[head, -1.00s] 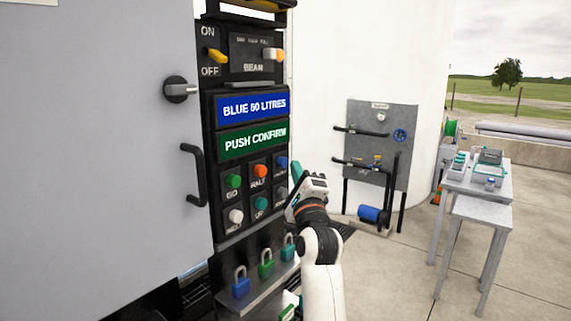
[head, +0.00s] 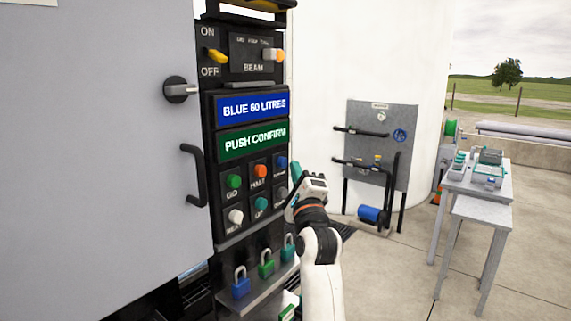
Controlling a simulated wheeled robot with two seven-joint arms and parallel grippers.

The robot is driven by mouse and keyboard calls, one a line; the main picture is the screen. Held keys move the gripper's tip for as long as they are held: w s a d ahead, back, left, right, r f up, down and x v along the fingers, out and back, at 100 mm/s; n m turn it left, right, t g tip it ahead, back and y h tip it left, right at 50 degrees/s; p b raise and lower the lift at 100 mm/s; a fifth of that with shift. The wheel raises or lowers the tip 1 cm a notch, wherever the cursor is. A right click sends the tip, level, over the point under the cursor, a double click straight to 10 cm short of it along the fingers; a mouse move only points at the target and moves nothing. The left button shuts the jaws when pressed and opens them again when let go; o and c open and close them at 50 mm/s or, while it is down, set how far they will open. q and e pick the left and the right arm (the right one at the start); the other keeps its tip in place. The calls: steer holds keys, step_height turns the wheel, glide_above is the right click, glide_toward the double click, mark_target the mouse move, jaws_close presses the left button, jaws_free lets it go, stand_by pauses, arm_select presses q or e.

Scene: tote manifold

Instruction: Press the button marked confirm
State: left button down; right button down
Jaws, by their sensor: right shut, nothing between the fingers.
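The black button panel (head: 243,225) faces me in the head view. Its top row has a green GO button (head: 234,181), an orange HALT button (head: 260,171) and a blue button (head: 281,162). The blue button's label is too small and partly covered to read. Below are a white button (head: 236,216), a teal UP button (head: 262,203) and a dark button partly hidden by my gripper. A green display (head: 252,140) reads PUSH CONFIRM. My right gripper (head: 296,171) is shut and empty, its tip just right of the blue button; contact cannot be told. My left gripper is out of view.
A blue display (head: 252,107) reads BLUE 60 LITRES. A yellow ON/OFF switch (head: 216,56) and a BEAM switch (head: 274,55) sit above. A grey door with a black handle (head: 194,175) stands left. Several padlocks (head: 266,264) sit on a shelf below.

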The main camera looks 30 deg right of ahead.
steer(key=shift+w+a, duration=0.15)
steer(key=shift+w, duration=0.2)
steer(key=shift+w+a, duration=0.2)
steer(key=shift+w, duration=0.35)
stand_by(0.8)
steer(key=shift+s, duration=0.15)
steer(key=shift+s+d+p, duration=0.35)
steer(key=shift+s+p, duration=0.05)
steer(key=shift+s, duration=0.4)
steer(key=s, duration=0.1)
steer(key=s+d, duration=0.1)
steer(key=s, duration=0.1)
steer(key=s+d+p, duration=0.1)
steer(key=shift+s, duration=0.3)
steer(key=shift+f, duration=0.1)
stand_by(0.7)
